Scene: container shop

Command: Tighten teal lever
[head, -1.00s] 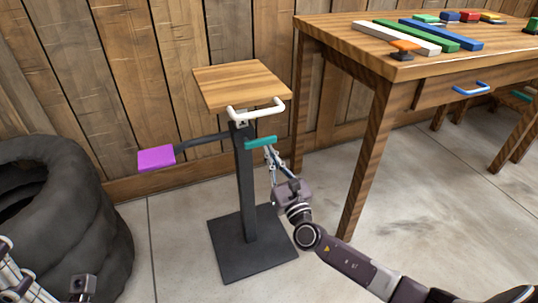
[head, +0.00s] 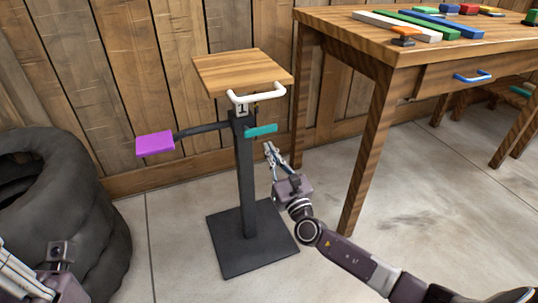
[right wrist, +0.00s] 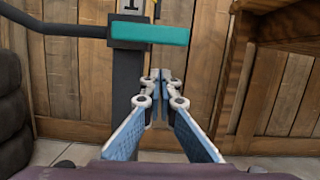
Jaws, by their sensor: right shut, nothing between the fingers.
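The teal lever (head: 261,131) sticks out to the right from the top of a dark post (head: 245,185) on a square base. It also shows in the right wrist view (right wrist: 150,34), at the top. My right gripper (head: 268,147) is shut and empty, a little below the lever and apart from it.
The post carries a wooden board (head: 240,70) with a white handle (head: 257,95), and a magenta pad (head: 155,144) on an arm to the left. A stack of tires (head: 100,215) stands at left. A wooden table (head: 378,62) with coloured bars stands at right.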

